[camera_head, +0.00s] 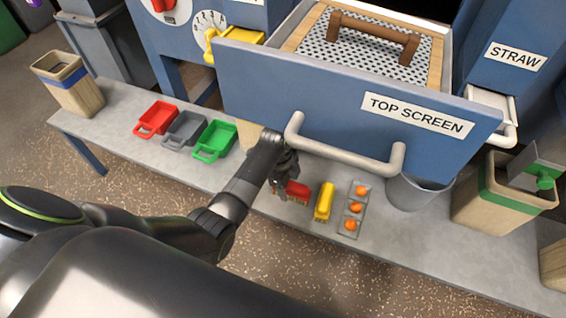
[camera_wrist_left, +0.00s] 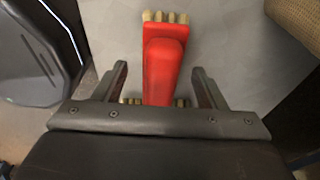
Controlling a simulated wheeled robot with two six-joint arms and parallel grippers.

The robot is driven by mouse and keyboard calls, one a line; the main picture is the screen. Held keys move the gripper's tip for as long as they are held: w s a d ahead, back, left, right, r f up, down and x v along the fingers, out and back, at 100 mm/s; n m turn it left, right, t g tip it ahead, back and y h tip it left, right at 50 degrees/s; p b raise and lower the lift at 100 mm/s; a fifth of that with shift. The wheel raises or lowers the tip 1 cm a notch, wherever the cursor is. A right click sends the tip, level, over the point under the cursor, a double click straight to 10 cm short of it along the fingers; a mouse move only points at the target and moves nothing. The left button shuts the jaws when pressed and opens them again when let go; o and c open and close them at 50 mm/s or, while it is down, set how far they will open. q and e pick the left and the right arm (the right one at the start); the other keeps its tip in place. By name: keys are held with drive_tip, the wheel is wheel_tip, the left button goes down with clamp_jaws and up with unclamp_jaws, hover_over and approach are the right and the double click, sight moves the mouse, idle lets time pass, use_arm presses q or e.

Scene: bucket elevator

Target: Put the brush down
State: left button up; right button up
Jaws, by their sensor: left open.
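A red brush (camera_head: 297,191) with pale bristles lies on the grey bench (camera_head: 150,160), below the top screen drawer. My left gripper (camera_head: 284,184) is right at it, low over the bench. In the left wrist view, the red brush (camera_wrist_left: 163,65) lies between the two spread fingers of the left gripper (camera_wrist_left: 160,72), with a gap on each side. The left gripper is open, and the fingers do not press on the brush. A yellow brush (camera_head: 324,201) lies just to the right. My right gripper is not in view.
A tray of orange balls (camera_head: 353,208) lies right of the yellow brush. Red (camera_head: 156,118), grey (camera_head: 184,129) and green (camera_head: 215,141) scoops stand to the left. The drawer handle (camera_head: 345,150) juts out above the brushes. A grey bucket (camera_head: 415,192) stands at right.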

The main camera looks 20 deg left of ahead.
use_arm(q)
drive_tip(key=r+p, duration=0.1)
drive_tip(key=r, duration=0.2)
drive_tip(key=a+r, duration=0.1)
drive_tip(key=r, duration=0.2)
drive_tip(key=a+r+p, duration=0.1)
drive_tip(key=r, duration=0.3)
drive_tip(key=shift+w+p, duration=0.1)
drive_tip(key=shift+p, duration=0.25)
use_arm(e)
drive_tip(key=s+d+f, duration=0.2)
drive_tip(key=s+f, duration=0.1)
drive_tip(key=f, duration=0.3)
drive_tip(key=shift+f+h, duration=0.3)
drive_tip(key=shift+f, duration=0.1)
